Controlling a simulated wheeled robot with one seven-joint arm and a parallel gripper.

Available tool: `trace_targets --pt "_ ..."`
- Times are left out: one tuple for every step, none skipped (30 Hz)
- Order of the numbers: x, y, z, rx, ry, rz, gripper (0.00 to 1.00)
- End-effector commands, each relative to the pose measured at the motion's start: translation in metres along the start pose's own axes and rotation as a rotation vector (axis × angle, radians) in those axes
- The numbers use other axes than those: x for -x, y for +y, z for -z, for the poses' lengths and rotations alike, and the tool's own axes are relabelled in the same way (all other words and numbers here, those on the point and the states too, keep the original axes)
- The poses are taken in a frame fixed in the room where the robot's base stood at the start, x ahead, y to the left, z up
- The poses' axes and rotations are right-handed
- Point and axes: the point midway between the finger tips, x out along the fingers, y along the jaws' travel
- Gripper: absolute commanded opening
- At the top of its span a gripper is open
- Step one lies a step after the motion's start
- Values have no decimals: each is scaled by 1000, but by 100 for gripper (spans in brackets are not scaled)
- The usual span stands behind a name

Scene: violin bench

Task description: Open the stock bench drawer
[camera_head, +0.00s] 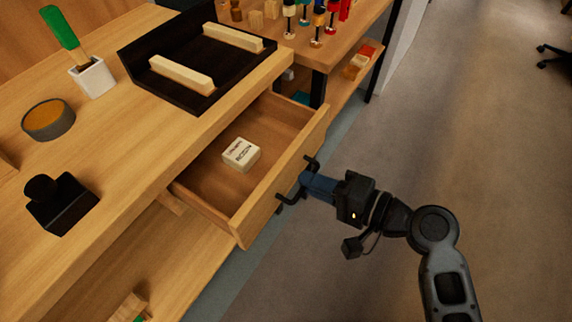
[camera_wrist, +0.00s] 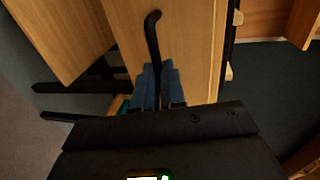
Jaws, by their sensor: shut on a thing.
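The stock bench drawer (camera_head: 275,206) is pulled out from under the bench top (camera_head: 140,140), with its inside showing. A small cream block with dark lettering (camera_head: 241,154) lies in it. My gripper (camera_head: 305,184) is at the drawer's front, shut on the dark bar handle (camera_head: 312,163). In the wrist view the blue fingers (camera_wrist: 159,85) close around the handle (camera_wrist: 152,35), whose upper end curves in to the wooden drawer front (camera_wrist: 195,45). The fingers hide the handle's middle part.
On the bench top are a black tray with two pale wood bars (camera_head: 160,45), a white cup with a green-handled brush (camera_head: 93,78), a round tin (camera_head: 48,120) and a black object (camera_head: 62,205). A shelf (camera_head: 150,270) lies below. Open floor (camera_head: 450,130) is at right.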

Motion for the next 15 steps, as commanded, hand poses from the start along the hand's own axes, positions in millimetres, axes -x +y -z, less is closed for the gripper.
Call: trace_targets --pt "11 3 0 -2 2 -3 0" --pt "16 5 0 -3 2 -4 0" --pt "23 6 0 -3 2 -3 0" --pt "28 7 0 -3 2 -2 0" --pt "32 8 0 -2 1 -3 0" --pt "37 9 0 -1 1 -3 0" --pt "40 10 0 -2 1 -2 0" --pt "43 10 0 -2 1 -2 0" --pt "46 11 0 -2 1 -2 0" --pt "49 11 0 -2 0 -2 0" --pt "51 12 0 -1 0 -2 0" --pt "53 12 0 -1 0 -2 0" --pt "54 13 0 -1 0 -2 0" --pt "55 13 0 -1 0 -2 0" --pt "56 13 0 -1 0 -2 0"
